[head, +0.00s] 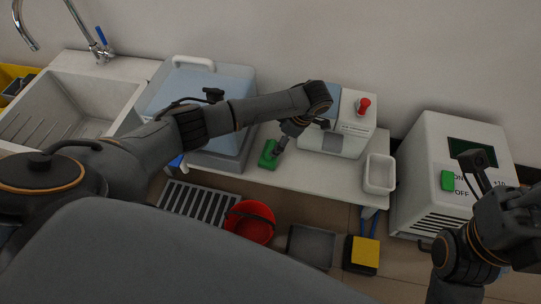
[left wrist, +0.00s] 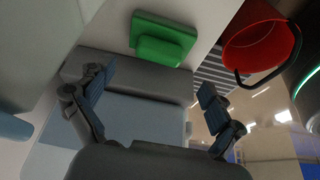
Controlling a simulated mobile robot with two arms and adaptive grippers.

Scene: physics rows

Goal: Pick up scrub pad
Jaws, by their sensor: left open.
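The scrub pad (head: 267,158) is a green block with a smaller raised part, lying on the white counter. It also shows at the top of the left wrist view (left wrist: 165,40). My left gripper (head: 277,152) is right at the pad in the head view and partly covers its upper right side. In the left wrist view, the two dark blue fingers of my left gripper (left wrist: 156,92) are spread wide with nothing between them, and the pad is beyond them, apart. My right arm shows at the right edge of the head view, but its fingers do not.
A white machine with a red knob (head: 363,106) stands behind the pad. A blue-lidded box (head: 230,90) is to the left, a white tray (head: 380,174) to the right. Below the counter are a red bucket (head: 249,222) and a grey bin (head: 311,246). A sink (head: 75,105) is far left.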

